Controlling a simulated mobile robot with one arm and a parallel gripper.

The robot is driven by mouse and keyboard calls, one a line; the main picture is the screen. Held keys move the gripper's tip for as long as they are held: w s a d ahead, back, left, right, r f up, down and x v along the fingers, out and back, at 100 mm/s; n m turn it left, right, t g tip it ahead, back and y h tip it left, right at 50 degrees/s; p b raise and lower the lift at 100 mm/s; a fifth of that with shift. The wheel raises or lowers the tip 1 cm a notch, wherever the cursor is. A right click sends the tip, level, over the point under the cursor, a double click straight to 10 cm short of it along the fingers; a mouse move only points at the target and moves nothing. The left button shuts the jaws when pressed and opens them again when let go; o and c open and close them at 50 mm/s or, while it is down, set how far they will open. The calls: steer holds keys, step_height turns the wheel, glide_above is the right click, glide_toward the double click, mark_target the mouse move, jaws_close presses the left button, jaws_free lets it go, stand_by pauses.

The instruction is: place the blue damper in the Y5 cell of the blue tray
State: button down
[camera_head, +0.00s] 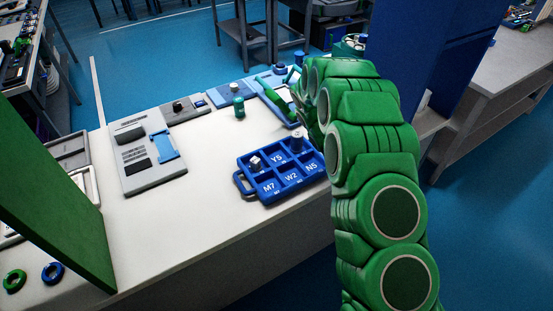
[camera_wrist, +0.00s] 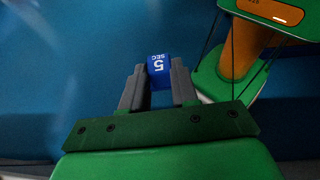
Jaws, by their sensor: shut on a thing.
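The blue tray (camera_head: 240,184) lies on the white table in the head view, with cells marked Y5, M7, W2 and N5. The Y5 cell (camera_head: 277,158) is in the back row and looks empty. A small pale block sits in the cell left of it, and a grey-blue cylinder stands in the cell to its right. My gripper (camera_wrist: 158,76) is shut on the blue damper (camera_wrist: 159,64), which shows "5 SEC" upside down between the grey fingers. In the head view my green arm reaches over the table's right part, and the fingers and held damper cannot be made out.
A grey panel device (camera_head: 135,165) lies left of the tray. A green cylinder (camera_head: 239,107) stands behind the tray. A tall blue cabinet (camera_head: 420,55) is right of my arm. The white table between the panel and tray is clear. The wrist view shows a green-and-orange fixture (camera_wrist: 240,50).

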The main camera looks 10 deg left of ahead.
steer(key=w+a+r+n+t+h, duration=0.35)
steer(key=w+n+t, duration=0.25)
steer(key=n+t, duration=0.35)
steer(key=n+t+y, duration=1.3)
steer(key=n+y, duration=0.1)
steer(key=n, duration=0.3)
glide_above(275, 155)
steer(key=s+d, duration=0.1)
steer(key=s, duration=0.3)
steer(key=shift+s+f, duration=0.1)
steer(key=shift+f, duration=3.35)
steer(key=shift+f, duration=0.2)
steer(key=c, duration=1.1)
jaws_free()
steer(key=shift+c, duration=0.2)
